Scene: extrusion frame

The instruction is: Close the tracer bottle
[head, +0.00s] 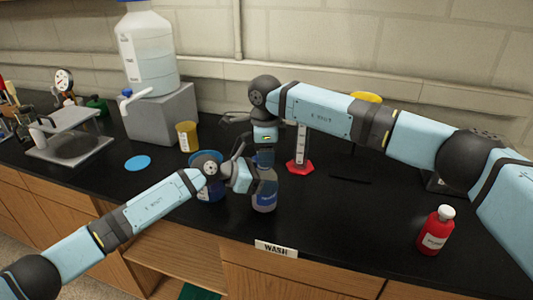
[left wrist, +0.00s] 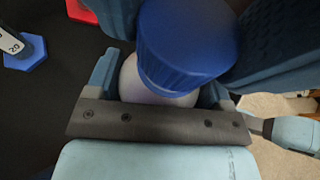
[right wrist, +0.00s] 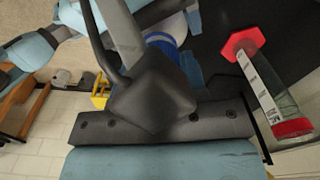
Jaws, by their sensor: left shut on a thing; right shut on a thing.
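The tracer bottle (head: 264,200), clear with a blue label, stands upright near the front of the black bench. My left gripper (head: 252,182) is shut on its upper body from the left. In the left wrist view the pale bottle (left wrist: 150,88) sits between my left fingers. The blue cap (left wrist: 188,45) is over the bottle's mouth, with the fingers of my right gripper (head: 264,158) shut on it from above. The cap (right wrist: 165,38) shows partly in the right wrist view, behind a dark grey link. I cannot tell whether it is fully seated.
A measuring cylinder on a red base (head: 300,167) stands right of the bottle, a blue container (head: 208,190) just left. A red bottle (head: 437,231) stands at right. A WASH label (head: 276,249) marks the front edge.

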